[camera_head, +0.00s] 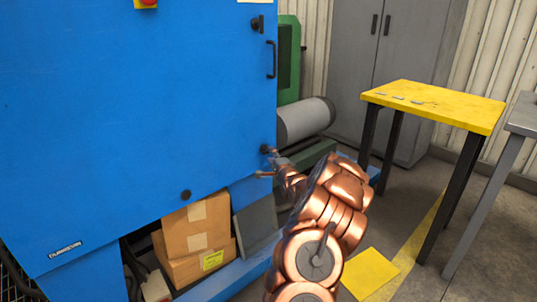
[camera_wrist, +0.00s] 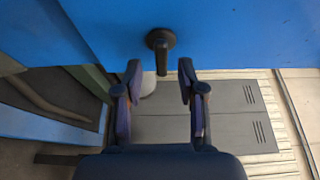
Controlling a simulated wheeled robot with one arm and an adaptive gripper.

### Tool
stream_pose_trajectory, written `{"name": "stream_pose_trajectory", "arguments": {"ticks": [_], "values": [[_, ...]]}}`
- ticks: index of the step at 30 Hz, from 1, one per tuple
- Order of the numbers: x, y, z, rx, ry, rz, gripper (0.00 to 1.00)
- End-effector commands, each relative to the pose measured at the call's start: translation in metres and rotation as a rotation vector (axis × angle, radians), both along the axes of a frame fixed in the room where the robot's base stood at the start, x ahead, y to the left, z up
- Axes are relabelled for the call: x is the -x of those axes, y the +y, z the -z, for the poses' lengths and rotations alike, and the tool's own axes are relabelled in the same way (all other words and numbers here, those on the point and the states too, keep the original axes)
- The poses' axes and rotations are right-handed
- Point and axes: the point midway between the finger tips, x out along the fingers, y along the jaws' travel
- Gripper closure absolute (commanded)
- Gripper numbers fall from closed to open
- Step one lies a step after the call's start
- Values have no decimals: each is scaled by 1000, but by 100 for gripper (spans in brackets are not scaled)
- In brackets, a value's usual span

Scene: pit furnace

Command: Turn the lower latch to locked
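The lower latch (camera_head: 265,149) is a small dark knob near the right edge of the blue machine door (camera_head: 120,100). In the wrist view, the latch (camera_wrist: 160,40) shows a round black base with a short lever pointing down the picture. My gripper (camera_wrist: 160,72) is open, one finger on each side of the lever's end in the picture, with visible gaps on both sides. I cannot tell the exact depth between fingertips and lever. In the head view my gripper (camera_head: 268,163) is at the door's edge and partly hides the lever.
An upper latch (camera_head: 257,23) and a black door handle (camera_head: 271,60) are higher on the same edge. Cardboard boxes (camera_head: 195,235) sit under the machine. A grey cylinder (camera_head: 305,120) is behind the arm; a yellow table (camera_head: 440,102) stands right, with open floor between.

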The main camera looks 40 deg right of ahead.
Motion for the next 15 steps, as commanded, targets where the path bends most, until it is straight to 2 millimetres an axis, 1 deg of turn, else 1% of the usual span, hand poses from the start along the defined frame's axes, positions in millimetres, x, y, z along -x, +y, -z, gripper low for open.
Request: {"name": "stream_pose_trajectory", "arguments": {"ticks": [3, 6, 10, 15], "values": [[-13, -3, 0, 3, -1, -2, 60], [-21, -8, 0, 4, -2, 0, 60], [-29, -12, -1, 3, -2, -1, 60], [-34, -14, 0, -1, -1, -1, 60]]}}
